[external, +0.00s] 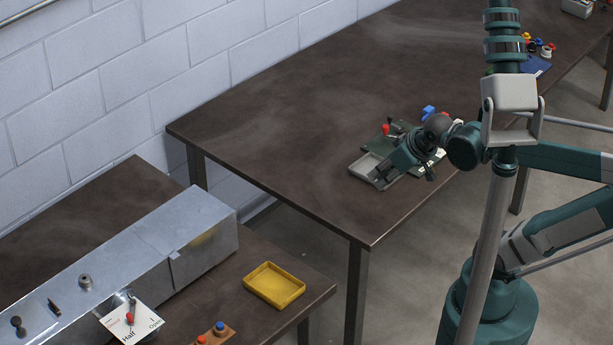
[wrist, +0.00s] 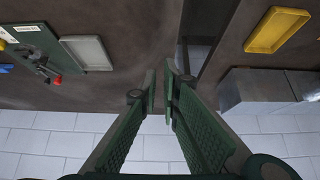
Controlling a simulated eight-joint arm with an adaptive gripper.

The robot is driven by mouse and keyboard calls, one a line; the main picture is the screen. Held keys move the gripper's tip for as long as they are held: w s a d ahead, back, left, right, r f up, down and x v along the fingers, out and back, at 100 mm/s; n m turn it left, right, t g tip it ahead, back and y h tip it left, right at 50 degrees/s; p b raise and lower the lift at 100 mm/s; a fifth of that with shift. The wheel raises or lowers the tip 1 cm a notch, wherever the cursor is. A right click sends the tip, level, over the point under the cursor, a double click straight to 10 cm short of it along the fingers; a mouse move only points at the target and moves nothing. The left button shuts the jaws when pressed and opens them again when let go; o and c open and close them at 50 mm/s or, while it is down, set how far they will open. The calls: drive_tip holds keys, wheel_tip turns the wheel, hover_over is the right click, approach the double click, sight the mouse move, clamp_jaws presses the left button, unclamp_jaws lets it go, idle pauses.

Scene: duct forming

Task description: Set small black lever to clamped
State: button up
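A small black lever-like piece (external: 54,307) stands on top of the long metal duct box (external: 150,255) at the lower left of the external view. A round black knob (external: 17,325) is to its left. I cannot tell for sure which is the small black lever, or its setting. My gripper (external: 380,180) is over the other table by a green board (external: 405,132), far from the box. In the wrist view my gripper (wrist: 161,92) has its two green pads apart with nothing between them. The metal box (wrist: 265,92) also shows there at right.
A grey tray (external: 366,168) adjoins the green board; it also shows in the wrist view (wrist: 87,52). A red-handled lever (external: 130,312) sits on a white plate marked Half and Open. A yellow tray (external: 274,285) lies right of the box. A gap separates the two tables.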

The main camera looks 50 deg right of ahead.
drive_tip(key=shift+w+d+r, duration=0.3)
drive_tip(key=shift+w+r, duration=0.05)
drive_tip(key=shift+w, duration=0.05)
clamp_jaws()
drive_tip(key=w+d+r+m+g+h+p, duration=0.1)
drive_tip(key=w+d+r+m+g+p, duration=0.2)
drive_tip(key=w+d+p, duration=0.85)
drive_tip(key=w+d+f, duration=0.3)
drive_tip(key=d, duration=0.7)
drive_tip(key=w+d+f+m+p, duration=0.1)
drive_tip(key=w+d+f, duration=0.2)
drive_tip(key=d, duration=0.7)
drive_tip(key=w+d+f+m+h+p, duration=0.1)
drive_tip(key=w+d+f, duration=0.2)
drive_tip(key=d, duration=0.7)
drive_tip(key=shift+w+d, duration=0.35)
drive_tip(key=shift+d, duration=0.05)
drive_tip(key=shift+b+x, duration=0.35)
drive_tip(key=shift+x, duration=4.6)
drive_tip(key=shift+s, duration=0.1)
